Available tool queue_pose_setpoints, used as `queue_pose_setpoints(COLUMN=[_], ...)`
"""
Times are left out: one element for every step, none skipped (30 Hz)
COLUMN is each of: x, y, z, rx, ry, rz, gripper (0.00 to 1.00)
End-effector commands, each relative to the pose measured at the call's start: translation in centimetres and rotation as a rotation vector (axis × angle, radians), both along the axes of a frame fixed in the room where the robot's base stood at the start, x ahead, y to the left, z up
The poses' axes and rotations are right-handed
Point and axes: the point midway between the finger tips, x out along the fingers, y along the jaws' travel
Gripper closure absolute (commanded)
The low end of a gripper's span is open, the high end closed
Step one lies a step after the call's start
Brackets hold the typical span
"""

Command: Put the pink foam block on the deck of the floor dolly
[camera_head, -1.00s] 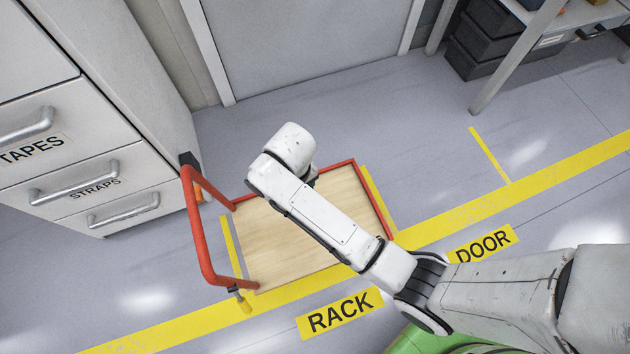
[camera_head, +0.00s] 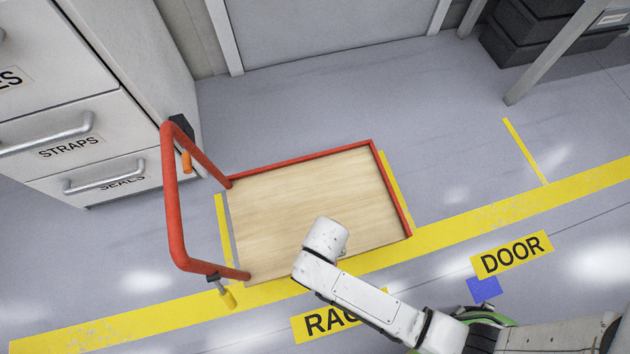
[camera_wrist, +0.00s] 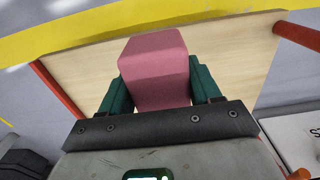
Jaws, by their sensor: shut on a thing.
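The pink foam block (camera_wrist: 154,68) shows in the wrist view between the two green fingers of my gripper (camera_wrist: 155,85), which is shut on it. The floor dolly's wooden deck (camera_head: 300,200) lies behind the block in the wrist view (camera_wrist: 82,72). I cannot tell from this view how high the block is above the deck. In the head view the end of my arm is over the deck's near edge, and the gripper and block are hidden under it. The deck is bare where it shows, with red rails and a red push handle (camera_head: 172,210) at its left.
A drawer cabinet (camera_head: 75,150) stands at the left, close to the handle. A blue square (camera_head: 483,289) lies by the DOOR label. The floor behind the dolly is clear.

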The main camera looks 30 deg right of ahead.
Motion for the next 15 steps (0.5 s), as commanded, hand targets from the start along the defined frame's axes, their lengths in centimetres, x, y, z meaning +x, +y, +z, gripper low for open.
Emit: queue_pose_setpoints(x=[1.3,2.0,2.8,3.4,4.1,4.9,5.5,6.1,6.7,7.0,7.5,8.0,8.3,8.7,9.0], y=[-0.4,-0.7,-1.0,-1.2,-1.5,-1.8,-2.0,-2.3,-2.5,-2.7,-2.8,-3.0,-3.2,-3.3,-3.5], z=[-1.0,-1.3,-1.7,-2.1,-2.3,-2.8,-3.0,-3.4,-4.2,-4.8,-5.3,-6.0,-6.4,-6.7,-7.1], rx=[0.000,0.000,0.001,0.000,0.000,0.000,0.000,0.000,0.000,0.000,0.000,0.000,0.000,0.000,0.000], ry=[-0.004,-0.003,-0.003,-0.003,-0.004,-0.003,-0.003,-0.002,0.000,0.001,0.000,0.001,0.001,0.000,0.000], rz=[-0.004,-0.003,-0.003,-0.003,-0.002,-0.003,-0.002,-0.003,-0.002,-0.002,-0.001,-0.001,-0.002,-0.002,-0.002], gripper=[0.68,0.68,0.68,0.68,0.68,0.68,0.68,0.68,0.68,0.68,0.68,0.68,0.68,0.68,0.68])
